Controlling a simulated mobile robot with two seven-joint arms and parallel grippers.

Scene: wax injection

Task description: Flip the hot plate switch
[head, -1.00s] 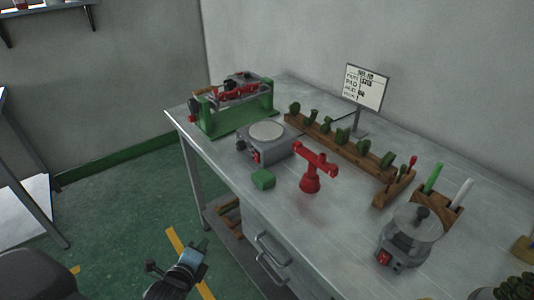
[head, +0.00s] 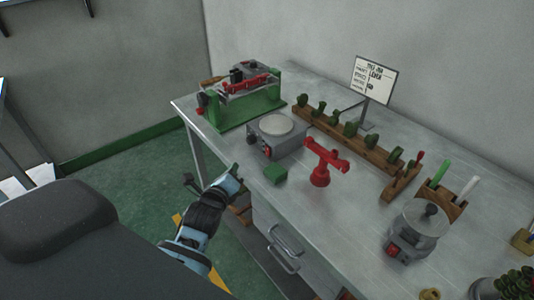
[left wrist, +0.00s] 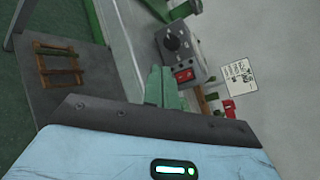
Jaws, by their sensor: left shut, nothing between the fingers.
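The hot plate (head: 261,144) is a grey box with a pale round top, standing near the table's left front edge. Its red switch (head: 267,152) is on the front face. In the left wrist view the hot plate (left wrist: 190,52) shows a black knob and the red switch (left wrist: 184,75) clearly. My left gripper (head: 236,169) is in front of the table edge, left of and below the hot plate, and apart from it. Its closed green fingers (left wrist: 163,72) show just left of the switch in the wrist view, with nothing between them. My right gripper is not in view.
The front table edge is near my gripper.

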